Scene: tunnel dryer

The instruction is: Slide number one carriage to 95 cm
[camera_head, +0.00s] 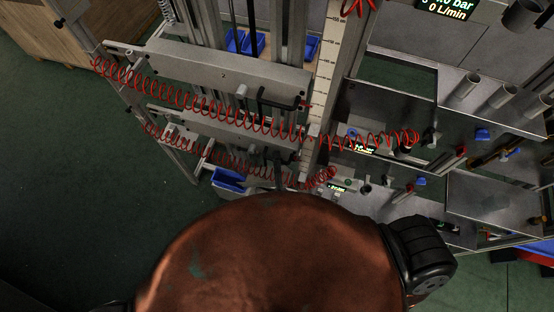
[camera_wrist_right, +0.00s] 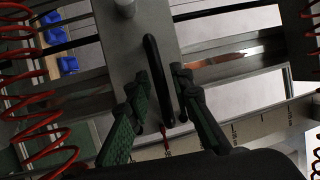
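The upper carriage (camera_head: 200,66), marked 2, is a grey plate with a black handle on vertical rails. A lower carriage (camera_head: 215,123) sits below it; no number is readable on it. My right gripper (camera_head: 266,158) is at the lower carriage's right end. In the right wrist view, the open right gripper (camera_wrist_right: 161,82) has its green-padded fingers on either side of a black handle (camera_wrist_right: 151,55) on a grey plate; I cannot tell whether they touch it. A ruler (camera_head: 325,75) stands right of the carriages; its digits are too small to read surely. My left gripper is not in view.
Red coiled hoses (camera_head: 200,100) stretch across in front of the carriages. Blue bins (camera_head: 245,42) sit behind the rails. Grey panels with a valve (camera_head: 482,134) and metal cups (camera_head: 466,87) stand at the right. Green floor (camera_head: 60,150) is open at the left.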

